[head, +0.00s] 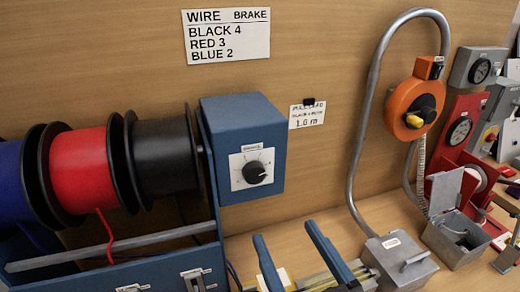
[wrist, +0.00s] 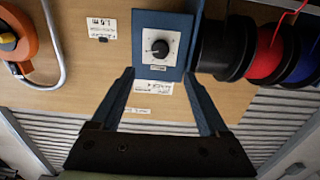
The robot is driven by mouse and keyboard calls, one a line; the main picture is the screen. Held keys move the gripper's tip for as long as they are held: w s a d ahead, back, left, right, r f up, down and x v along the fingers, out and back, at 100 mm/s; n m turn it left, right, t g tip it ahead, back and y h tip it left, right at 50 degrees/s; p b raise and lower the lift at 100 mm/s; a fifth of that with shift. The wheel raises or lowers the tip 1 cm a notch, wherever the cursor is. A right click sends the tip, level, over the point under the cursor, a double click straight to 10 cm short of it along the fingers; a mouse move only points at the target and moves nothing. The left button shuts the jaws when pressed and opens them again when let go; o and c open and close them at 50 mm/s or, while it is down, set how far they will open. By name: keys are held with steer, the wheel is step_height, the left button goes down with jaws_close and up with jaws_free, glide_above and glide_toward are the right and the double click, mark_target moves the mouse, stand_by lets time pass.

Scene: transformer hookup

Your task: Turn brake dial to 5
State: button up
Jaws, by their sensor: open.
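The brake dial is a round black knob (head: 254,172) on a white scale plate (head: 238,160), on the front of a blue box (head: 243,113). A light pointer mark shows on the knob, but I cannot read its number. In the wrist view the knob (wrist: 160,48) shows upside down, beyond and roughly between my fingertips. My gripper (head: 284,237) has two blue fingers, open and empty, below and in front of the box in the head view. In the wrist view my gripper (wrist: 159,73) is apart from the knob.
Black (head: 163,155), red (head: 78,168) and blue (head: 12,185) wire spools stand left of the box. A wall sign (head: 227,36) lists black 4, red 3, blue 2. A metal pipe with an orange unit (head: 413,108) stands to the right. A grey box (head: 400,262) sits below it.

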mark_target(255, 178)
steer(key=p+x, duration=0.3)
steer(key=x, duration=0.8)
steer(key=shift+w+a+r+p, duration=0.1)
steer(key=shift+w+a+p, duration=0.1)
steer(key=shift+p, duration=0.2)
steer(key=shift+w+a, duration=0.15)
steer(key=shift+w, duration=0.55)
jaws_close()
steer(key=shift+m, duration=0.4)
steer(key=m+p, duration=0.1)
steer(key=m, duration=0.2)
steer(key=shift+m, duration=0.4)
steer(key=m+p, duration=0.2)
steer(key=m, duration=0.3)
steer(key=shift+m, duration=0.3)
